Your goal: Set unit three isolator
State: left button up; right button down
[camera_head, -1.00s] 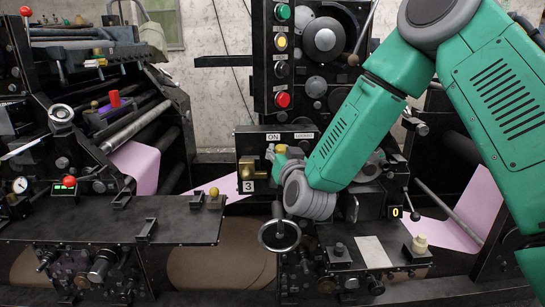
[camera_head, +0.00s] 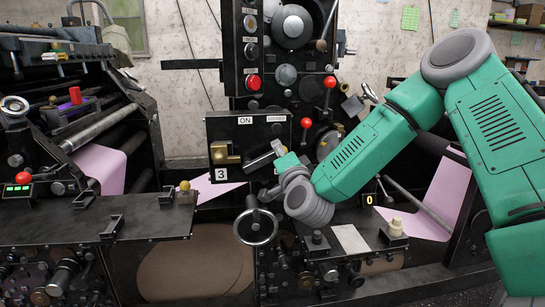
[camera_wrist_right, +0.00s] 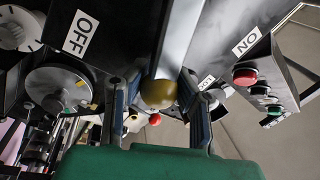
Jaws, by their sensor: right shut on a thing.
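The unit three panel (camera_head: 214,130) is a dark box left of centre in the head view, with an ON label, a second small label and a white 3 plate. A brass fitting (camera_head: 226,153) is on its left part. My right gripper (camera_head: 264,172) is in front of the panel's lower right. In the right wrist view its two fingers (camera_wrist_right: 158,108) are shut on a brass-coloured ball knob (camera_wrist_right: 158,93) at the end of a grey lever (camera_wrist_right: 180,45). An OFF label (camera_wrist_right: 81,32) is left of the lever. My left gripper is out of view.
A red-knobbed lever (camera_head: 305,123) stands right of the panel. A handwheel (camera_head: 256,227) is below my gripper. A button column (camera_head: 251,50) rises above. A bench (camera_head: 80,222) with a yellow knob is at left; pink web (camera_head: 440,205) is at right.

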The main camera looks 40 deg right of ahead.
jog(key=f+m+b, duration=0.1)
jog(key=m+b, duration=0.1)
jog(key=f+m+h+b, duration=0.1)
jog(key=f+m+b, duration=0.1)
jog(key=s+d+f+m+h+b, duration=0.1)
jog(key=f+m, duration=0.1)
jog(key=m, duration=0.1)
jog(key=shift+g+b, duration=0.4)
jog(key=shift+f, duration=0.1)
jog(key=c, duration=1.8)
grip_release()
jog(key=o, duration=0.6)
jog(key=shift+s, duration=0.2)
jog(key=shift+r, duration=0.2)
